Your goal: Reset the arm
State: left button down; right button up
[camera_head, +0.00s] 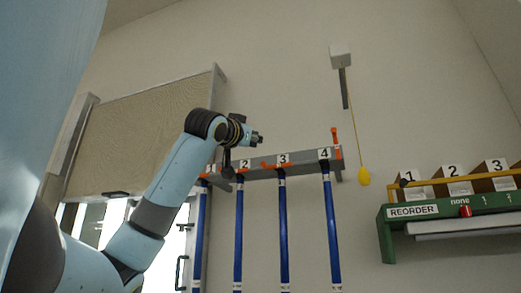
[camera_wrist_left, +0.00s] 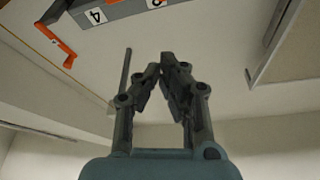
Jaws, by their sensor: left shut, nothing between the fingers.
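My left arm rises from the lower left in the head view. Its gripper (camera_head: 257,138) is up in front of the wall, close to the numbered rail and pointing to the right. In the left wrist view the two fingers of the gripper (camera_wrist_left: 164,68) come together at the tips, with nothing between them. My right gripper is in neither view.
A grey rail (camera_head: 263,174) numbered 1 to 4 carries several hanging blue rods (camera_head: 284,235) and orange latches. A yellow pull (camera_head: 364,176) hangs on a cord. A green REORDER shelf (camera_head: 387,240) stands at right, a tan panel (camera_head: 140,135) at left.

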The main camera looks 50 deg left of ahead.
pick_arm(q)
jog(key=shift+s+d+f, duration=0.15)
jog(key=shift+s+f, duration=0.05)
jog(key=shift+s, duration=0.2)
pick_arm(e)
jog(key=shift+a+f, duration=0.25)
